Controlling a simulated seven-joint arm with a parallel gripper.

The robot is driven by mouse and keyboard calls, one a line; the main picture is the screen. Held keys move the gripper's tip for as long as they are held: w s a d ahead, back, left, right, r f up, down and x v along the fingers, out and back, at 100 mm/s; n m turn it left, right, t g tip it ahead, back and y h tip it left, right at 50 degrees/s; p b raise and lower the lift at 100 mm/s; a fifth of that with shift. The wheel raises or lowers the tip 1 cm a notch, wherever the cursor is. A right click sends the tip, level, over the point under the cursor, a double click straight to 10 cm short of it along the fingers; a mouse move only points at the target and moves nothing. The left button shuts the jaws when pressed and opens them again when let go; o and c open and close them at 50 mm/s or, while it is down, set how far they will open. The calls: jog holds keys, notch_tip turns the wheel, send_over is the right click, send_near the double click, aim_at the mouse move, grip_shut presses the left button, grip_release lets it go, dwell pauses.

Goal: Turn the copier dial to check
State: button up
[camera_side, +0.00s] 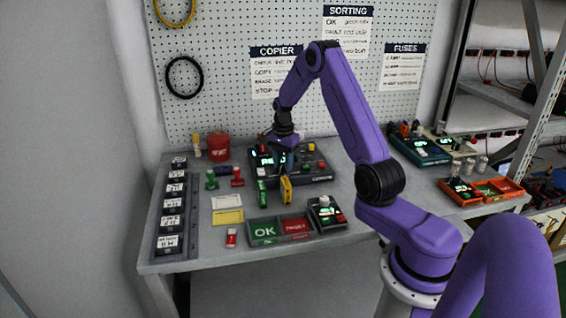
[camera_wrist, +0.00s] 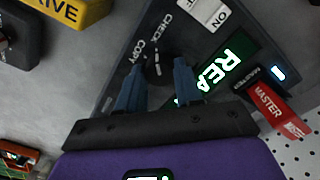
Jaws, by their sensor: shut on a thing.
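The copier (camera_side: 318,181) is a dark box on the bench below the pegboard, with a lit green display and several coloured buttons. In the wrist view its panel shows the words CHECK and COPY beside the black dial (camera_wrist: 154,64). My gripper (camera_wrist: 160,66) comes down over the panel with its two blue fingers on either side of the dial, closed on it. The fingers partly hide the dial, and I cannot tell for certain which word it points to. In the side view, my gripper (camera_side: 272,146) is over the copier's left part, and the dial is hidden.
The copier display (camera_wrist: 226,62) and a red MASTER tag (camera_wrist: 277,108) are close to the fingers. A yellow drive (camera_wrist: 72,10) lies beyond the panel edge. In the side view, green and red trays (camera_side: 264,243), a red cup (camera_side: 219,154) and labelled slots (camera_side: 172,212) stand around the copier.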

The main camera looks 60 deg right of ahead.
aim_at(283, 165)
jog(key=shift+r, duration=0.1)
jog(key=o, duration=1)
notch_tip(283, 165, up, 17)
jog(key=shift+r, duration=0.15)
